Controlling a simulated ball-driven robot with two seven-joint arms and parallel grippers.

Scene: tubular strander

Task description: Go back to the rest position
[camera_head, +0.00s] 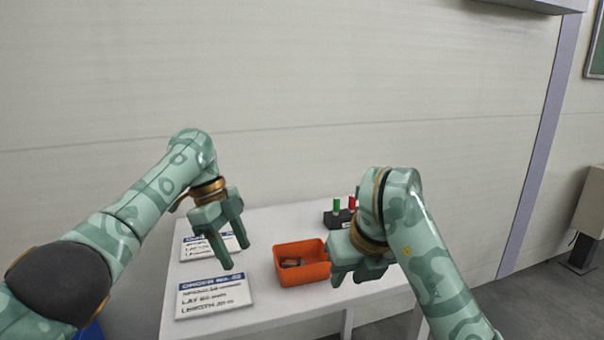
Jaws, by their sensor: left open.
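My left gripper (233,251) is open and empty, pointing down above the left part of the white table, over the order cards. My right gripper (352,277) hangs over the table just right of the orange bin, partly covering the bin's right side. Its fingers point down and toward the bin, and I cannot tell from this view whether they are open or shut.
The white table (270,225) stands against a pale wall. On it are an orange bin (303,250) with small dark items inside, a front order card (213,296), a back card (195,246), and a dark block with green and red pieces (336,218). A grey cabinet stands far right.

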